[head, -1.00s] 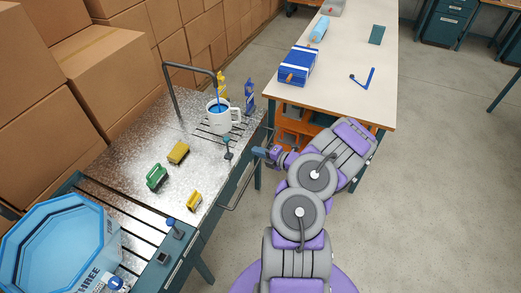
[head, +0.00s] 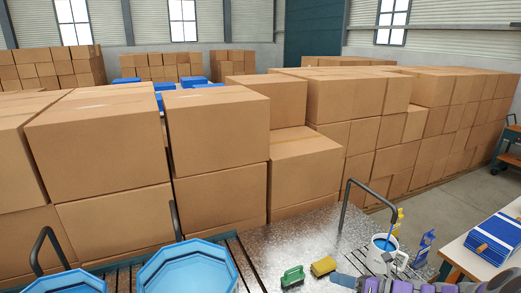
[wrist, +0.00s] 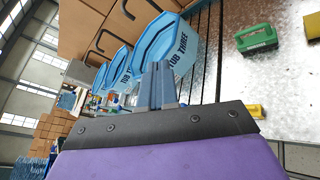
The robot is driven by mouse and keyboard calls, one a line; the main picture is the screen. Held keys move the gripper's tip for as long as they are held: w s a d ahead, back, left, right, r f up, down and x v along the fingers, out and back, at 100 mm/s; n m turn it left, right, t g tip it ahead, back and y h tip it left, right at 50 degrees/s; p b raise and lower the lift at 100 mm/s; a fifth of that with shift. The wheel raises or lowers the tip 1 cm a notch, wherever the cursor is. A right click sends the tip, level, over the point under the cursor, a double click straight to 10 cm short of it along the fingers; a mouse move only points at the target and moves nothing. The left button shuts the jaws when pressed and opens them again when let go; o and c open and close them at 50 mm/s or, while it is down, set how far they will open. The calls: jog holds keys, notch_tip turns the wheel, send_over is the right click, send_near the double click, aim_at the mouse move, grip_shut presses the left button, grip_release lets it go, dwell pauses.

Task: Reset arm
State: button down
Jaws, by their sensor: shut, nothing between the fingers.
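My gripper (head: 345,281) shows at the bottom right of the head view, at the end of my purple and grey arm, pointing left. In the wrist view its blue-grey fingers (wrist: 158,85) are together with nothing between them. In the head view it is in front of the metal worktop (head: 290,240), to the right of a green block (head: 292,277) and below a yellow block (head: 323,266). Whether the gripper touches the worktop cannot be told.
Blue tubs (head: 188,272) stand at the lower left; one lettered "TUB THREE" (wrist: 170,50) shows in the wrist view. A bent pipe (head: 345,205), a yellow bottle (head: 397,222) and a blue bottle (head: 424,246) stand near the mug. Stacked cardboard boxes (head: 220,150) block the back.

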jog(key=s+a+r+n+g+h+b, duration=0.1)
jog(key=s+a+r+n+g+h, duration=0.15)
jog(key=s+a+n+g, duration=0.5)
jog(key=s+a+r+n+g+h, duration=0.1)
jog(key=s+a+r+n+g, duration=0.25)
jog(key=s+a+n, duration=0.75)
jog(key=s+d+n+h+b, duration=0.1)
jog(key=s+d+n+h, duration=0.3)
jog(key=s+n, duration=0.3)
jog(key=s+d+n+h, duration=0.5)
jog(key=s+n, duration=0.2)
jog(key=s, duration=0.3)
jog(key=shift+b, duration=0.4)
jog(key=shift+w+d, duration=0.1)
jog(key=shift+d, duration=0.1)
